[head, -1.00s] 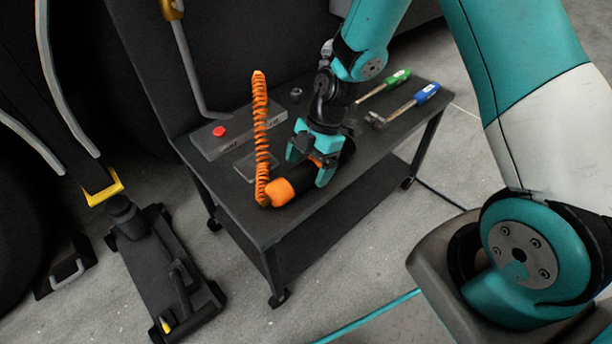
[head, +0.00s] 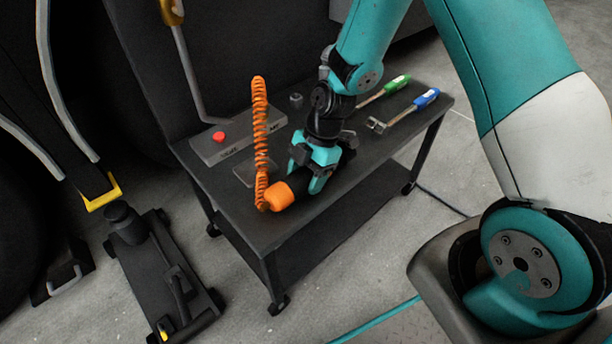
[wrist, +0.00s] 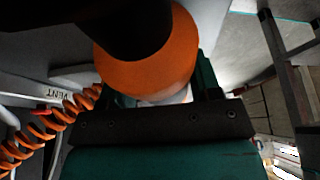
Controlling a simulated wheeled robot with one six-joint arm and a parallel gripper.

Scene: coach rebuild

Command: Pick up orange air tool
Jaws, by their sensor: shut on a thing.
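The orange air tool (head: 279,196) has an orange end and a dark body. In the head view it lies at the front left of the dark cart top, with a coiled orange hose (head: 260,140) rising from its orange end. My gripper (head: 310,181) comes down from above and is shut around the tool's dark body, just behind the orange end. In the wrist view, the tool's orange part (wrist: 152,65) fills the space in front of my gripper, with a black part above it. I cannot tell whether the tool is clear of the cart top.
The cart (head: 226,195) also carries a grey box with a red button (head: 219,137), a small dark cylinder (head: 296,100), a green-handled tool (head: 397,84) and a blue-handled tool (head: 426,97). A floor jack (head: 168,275) stands at left. The hose coil (wrist: 75,105) is close beside my gripper.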

